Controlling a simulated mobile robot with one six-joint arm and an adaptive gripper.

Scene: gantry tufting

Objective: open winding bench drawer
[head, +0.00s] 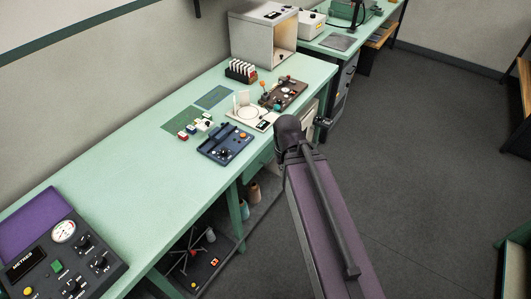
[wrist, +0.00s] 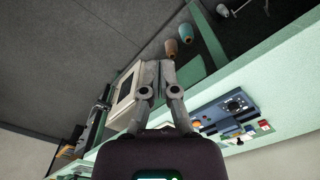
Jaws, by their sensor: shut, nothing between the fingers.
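The winding bench (head: 150,165) is a long pale green table along the wall. Below its front edge a green front panel (head: 262,161), which looks like the drawer front, shows left of my arm; my arm hides part of it. I see no clear gap, so it looks closed, and its handle cannot be made out. In the wrist view my gripper (wrist: 158,68) has its grey fingers together and empty, in front of the bench's green front edge (wrist: 255,55). Whether the fingers touch anything cannot be told. In the head view the fingers cannot be made out clearly.
A blue device (head: 225,144), small coloured blocks (head: 195,128) and a brown device (head: 284,93) stand on the bench. A dark meter console (head: 62,250) is at its near end. Cones (head: 254,193) stand on a low shelf. The grey floor (head: 430,150) right of my arm is clear.

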